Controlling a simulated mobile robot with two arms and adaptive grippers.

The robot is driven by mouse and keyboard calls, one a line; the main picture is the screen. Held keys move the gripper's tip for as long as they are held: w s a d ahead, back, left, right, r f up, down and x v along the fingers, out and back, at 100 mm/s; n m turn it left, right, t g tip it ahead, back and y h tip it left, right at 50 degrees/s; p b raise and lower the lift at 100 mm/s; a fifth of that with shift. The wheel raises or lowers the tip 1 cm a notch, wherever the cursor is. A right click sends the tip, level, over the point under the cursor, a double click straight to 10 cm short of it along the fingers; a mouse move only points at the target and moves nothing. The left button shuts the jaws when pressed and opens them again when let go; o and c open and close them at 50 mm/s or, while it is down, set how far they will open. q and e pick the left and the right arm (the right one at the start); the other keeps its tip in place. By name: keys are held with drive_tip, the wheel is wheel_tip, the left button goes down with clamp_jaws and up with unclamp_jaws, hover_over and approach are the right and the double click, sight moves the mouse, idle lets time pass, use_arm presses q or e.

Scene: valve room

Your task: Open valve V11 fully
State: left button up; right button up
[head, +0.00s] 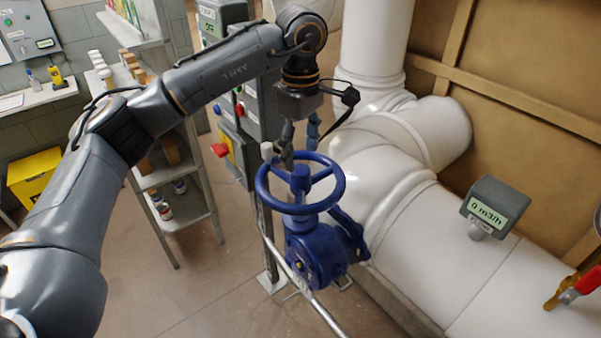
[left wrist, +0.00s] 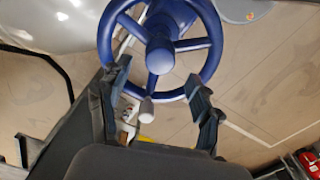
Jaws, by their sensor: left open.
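A blue valve with a round spoked handwheel (head: 300,207) stands beside the white pipe in the head view. The wheel also fills the top of the left wrist view (left wrist: 162,50). A pale spinner knob (head: 266,151) sticks up from its rim; it also shows in the left wrist view (left wrist: 147,106). No V11 label is readable. My left gripper (head: 300,138) is open and points down just behind the wheel's far rim. In the left wrist view its spread fingers (left wrist: 158,80) lie either side of the knob and near rim; I cannot tell whether they touch. My right gripper is not in view.
A grey meter (head: 486,205) on the white pipe (head: 415,240) reads 0 m3/h. A red-handled small valve (head: 580,287) is at the right edge. A metal rail (head: 312,302) passes below the wheel. Grey cabinets and a shelf (head: 172,172) stand behind my left arm.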

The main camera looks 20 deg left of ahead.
sight(300, 169)
use_arm(q)
drive_tip(key=shift+f+b, duration=2)
drive_tip(key=shift+f, duration=1.15)
